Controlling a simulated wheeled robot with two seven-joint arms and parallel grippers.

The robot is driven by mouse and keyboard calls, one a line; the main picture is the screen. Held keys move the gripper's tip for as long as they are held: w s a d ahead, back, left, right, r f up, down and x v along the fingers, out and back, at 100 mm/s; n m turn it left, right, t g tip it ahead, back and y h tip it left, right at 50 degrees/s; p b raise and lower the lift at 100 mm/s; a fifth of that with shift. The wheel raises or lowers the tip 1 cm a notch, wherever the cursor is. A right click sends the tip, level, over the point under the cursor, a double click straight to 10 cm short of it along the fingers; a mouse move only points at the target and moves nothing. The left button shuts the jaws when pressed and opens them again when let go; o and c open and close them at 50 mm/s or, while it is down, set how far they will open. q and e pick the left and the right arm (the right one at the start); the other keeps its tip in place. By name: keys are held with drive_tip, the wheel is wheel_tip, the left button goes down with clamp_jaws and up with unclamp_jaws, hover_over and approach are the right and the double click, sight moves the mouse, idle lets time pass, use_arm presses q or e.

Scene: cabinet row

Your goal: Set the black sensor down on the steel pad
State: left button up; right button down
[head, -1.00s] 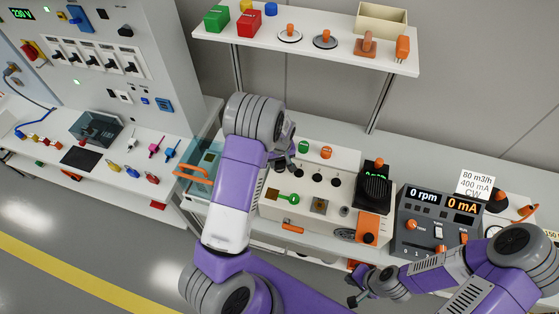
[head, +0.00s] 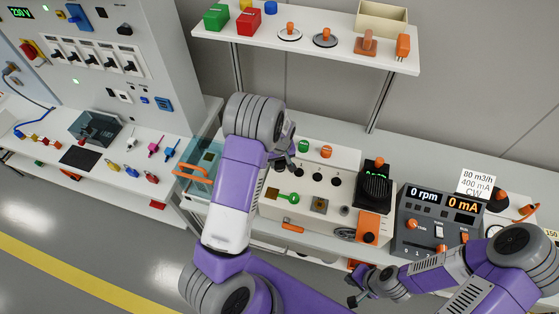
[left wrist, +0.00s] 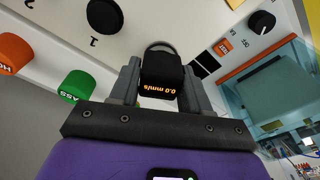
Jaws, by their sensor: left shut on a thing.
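The black sensor (left wrist: 162,72) is between the two fingers of my left gripper (left wrist: 155,88) in the left wrist view. Its lit display reads 0.0 mm/s, upside down in this view. The gripper is shut on it, close to the white sloped panel. In the head view my left gripper (head: 288,152) is over the left part of the panel, and the sensor is hidden or too small to make out. A small square metallic plate (head: 318,205) on the front panel may be the steel pad; I cannot be sure. My right gripper (head: 360,286) is low, in front of the bench; its opening is unclear.
Green (head: 303,146) and orange (head: 326,152) knobs stand right of my left gripper. A green key-like handle (head: 288,198) lies on the panel. A transparent box with an orange handle (head: 190,172) is to the left. A shelf (head: 340,55) overhangs behind.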

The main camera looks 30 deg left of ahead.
use_arm(q)
drive_tip(key=o, duration=1.2)
drive_tip(key=r, duration=0.7)
drive_tip(key=shift+s+d+r, duration=0.3)
